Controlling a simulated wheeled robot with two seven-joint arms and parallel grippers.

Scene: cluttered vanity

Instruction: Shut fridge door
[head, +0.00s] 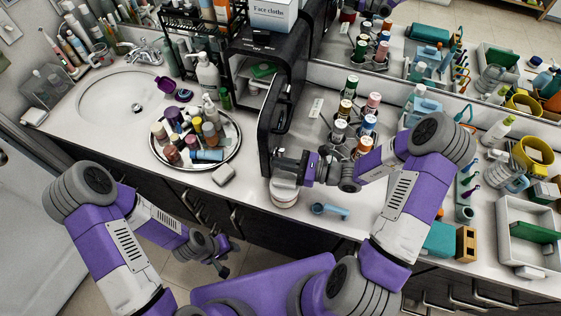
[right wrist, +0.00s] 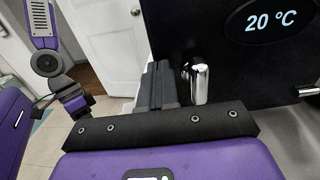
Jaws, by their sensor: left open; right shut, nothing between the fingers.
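The small black fridge (head: 262,50) stands at the back of the counter. Its black door (head: 272,115) is open and juts toward me, with the shelves inside showing. My right gripper (head: 284,164) is by the near end of the door, on its right side; I cannot tell if it touches. In the right wrist view, its dark fingers (right wrist: 160,85) are together and empty, beside the black door face (right wrist: 230,55) with its "20 °C" display. My left gripper (head: 222,262) is open and empty, low in front of the counter.
A white jar (head: 284,192) and blue scoop (head: 329,210) are near the front edge. The sink (head: 120,95) is at left.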

